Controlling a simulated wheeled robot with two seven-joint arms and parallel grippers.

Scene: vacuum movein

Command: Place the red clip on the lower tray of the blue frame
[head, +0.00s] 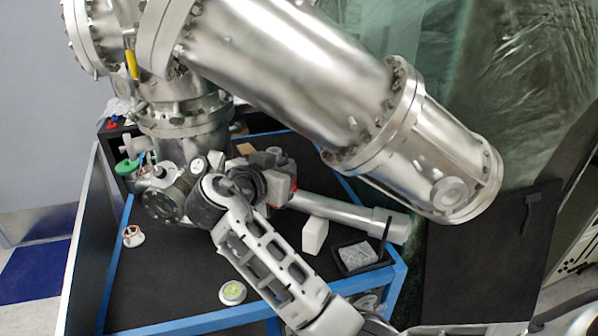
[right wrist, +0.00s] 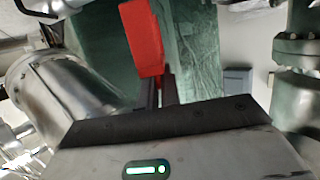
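The red clip (right wrist: 142,38) stands out from between the dark fingers of my right gripper (right wrist: 158,92) in the right wrist view. The fingers are close together and appear shut on its near end. In the head view my right gripper (head: 276,163) is among the steel fittings above the black surface, and only a little red of the clip shows there. The blue frame (head: 200,322) has blue edges around a black tray surface (head: 165,275). Its levels are hard to tell apart, as my arm and the steel chamber cover much of it. My left gripper is out of view.
A large steel vacuum chamber (head: 290,60) hangs over the frame. A metal tube (head: 345,212), a white block (head: 315,236), a small black tray (head: 358,257), a round gauge (head: 232,292) and an orange-white ring (head: 133,236) lie on the black surface. Its left front is mostly clear.

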